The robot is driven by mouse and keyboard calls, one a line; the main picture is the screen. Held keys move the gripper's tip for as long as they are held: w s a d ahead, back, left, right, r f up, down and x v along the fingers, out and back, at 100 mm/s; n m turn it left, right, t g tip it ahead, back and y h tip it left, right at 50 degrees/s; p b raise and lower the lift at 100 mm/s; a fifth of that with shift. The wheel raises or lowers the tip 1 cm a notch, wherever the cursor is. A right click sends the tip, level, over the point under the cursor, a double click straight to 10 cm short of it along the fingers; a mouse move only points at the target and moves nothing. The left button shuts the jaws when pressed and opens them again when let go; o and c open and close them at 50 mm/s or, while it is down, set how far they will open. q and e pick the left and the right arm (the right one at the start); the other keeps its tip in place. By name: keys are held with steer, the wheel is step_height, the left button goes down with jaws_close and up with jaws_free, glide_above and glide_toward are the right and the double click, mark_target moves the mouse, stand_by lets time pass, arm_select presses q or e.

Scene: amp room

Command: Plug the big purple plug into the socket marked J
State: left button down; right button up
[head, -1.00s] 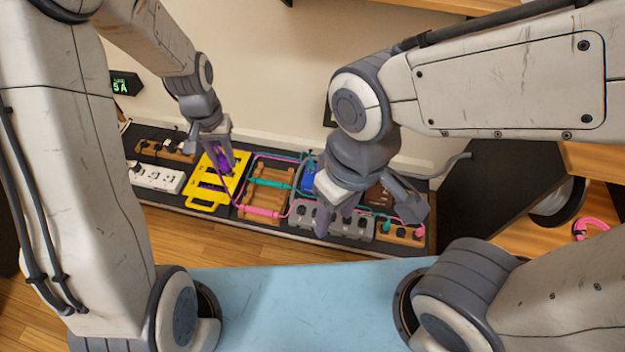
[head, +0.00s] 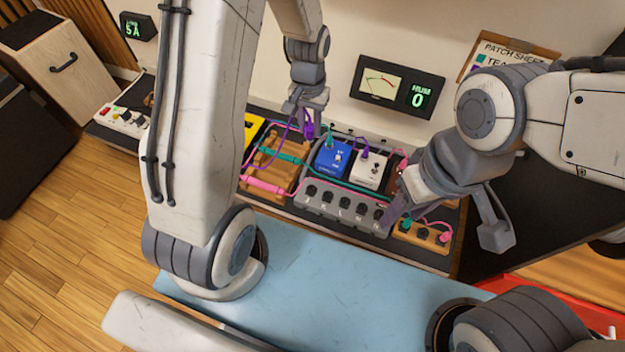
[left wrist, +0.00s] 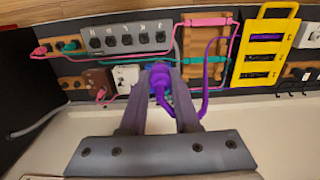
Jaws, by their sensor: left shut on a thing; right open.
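My left gripper (head: 307,116) is shut on the big purple plug (head: 310,130), near the back of the board by the blue pedal. In the left wrist view the plug (left wrist: 159,85) sits between the two fingers, and its purple cable loops to the right. The grey socket strip (head: 340,209) lies at the board's front, with a row of dark sockets. It also shows in the left wrist view (left wrist: 127,41); its letters are too small to read surely, so I cannot tell which is J. My right gripper (head: 445,222) is open and empty at the board's right end.
A blue pedal (head: 332,158) and a white pedal (head: 369,170) with a purple plug stand behind the strip. Left of them are a wooden cable block (head: 268,178) and a yellow holder (left wrist: 265,45). Pink and teal cables cross between. A brown strip (head: 420,237) stands right.

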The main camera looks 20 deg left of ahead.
arm_select(q)
step_height(320, 180, down, 22)
steer(key=w+b, duration=0.1)
steer(key=b, duration=1.3)
steer(key=shift+w+r+b, duration=0.15)
steer(key=shift+r+b, duration=0.1)
steer(key=shift+b, duration=0.15)
steer(key=shift+a, duration=0.1)
steer(key=shift+f+b, duration=3.65)
steer(key=shift+b, duration=0.3)
steer(key=shift+f, duration=0.55)
steer(key=c, duration=0.6)
jaws_free()
steer(key=shift+o, duration=0.2)
